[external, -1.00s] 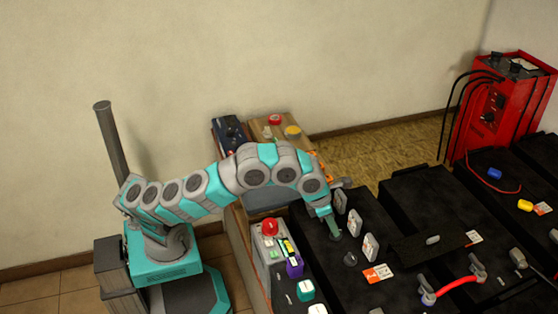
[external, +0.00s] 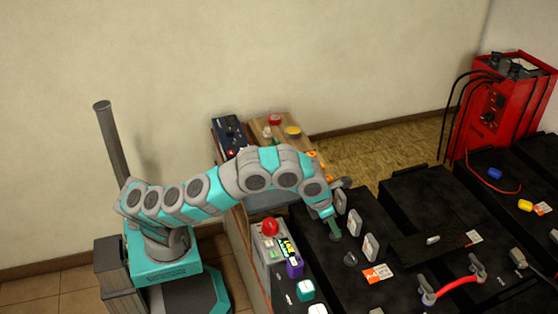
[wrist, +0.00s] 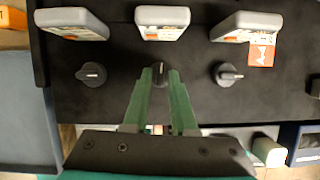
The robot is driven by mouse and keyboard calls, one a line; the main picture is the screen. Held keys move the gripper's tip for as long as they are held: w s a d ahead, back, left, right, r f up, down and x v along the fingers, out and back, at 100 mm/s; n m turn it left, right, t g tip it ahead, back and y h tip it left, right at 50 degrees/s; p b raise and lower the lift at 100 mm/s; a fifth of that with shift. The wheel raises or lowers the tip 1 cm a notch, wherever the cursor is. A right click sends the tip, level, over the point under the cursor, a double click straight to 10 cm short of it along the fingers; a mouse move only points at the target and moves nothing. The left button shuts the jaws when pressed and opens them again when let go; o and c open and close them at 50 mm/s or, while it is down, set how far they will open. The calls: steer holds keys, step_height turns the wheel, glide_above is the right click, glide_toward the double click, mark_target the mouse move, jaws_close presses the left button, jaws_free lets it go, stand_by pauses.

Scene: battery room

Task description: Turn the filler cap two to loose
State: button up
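Three round dark filler caps with raised grips stand in a row on a black battery top in the wrist view. The left cap (wrist: 91,74) has a short pale mark at its right. The middle cap (wrist: 160,75) has its grip pointing up and down the picture. The right cap (wrist: 228,74) has its grip lying sideways; it also shows in the external view (external: 350,258). My gripper (wrist: 160,73) has its green fingertips close on both sides of the middle cap's grip and looks shut on it. In the external view my gripper (external: 335,234) points down and hides this cap.
Grey upright plates stand just beyond the caps, the middle one (wrist: 162,21) close to my fingertips. An orange-and-white label (external: 378,273) lies on the battery. A grey panel (external: 268,254) with a red button stands beside it. A red charger (external: 497,118) stands far right.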

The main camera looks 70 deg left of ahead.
steer(key=shift+o, duration=1.3)
steer(key=v, duration=0.7)
steer(key=shift+r, duration=0.4)
steer(key=shift+s, duration=0.15)
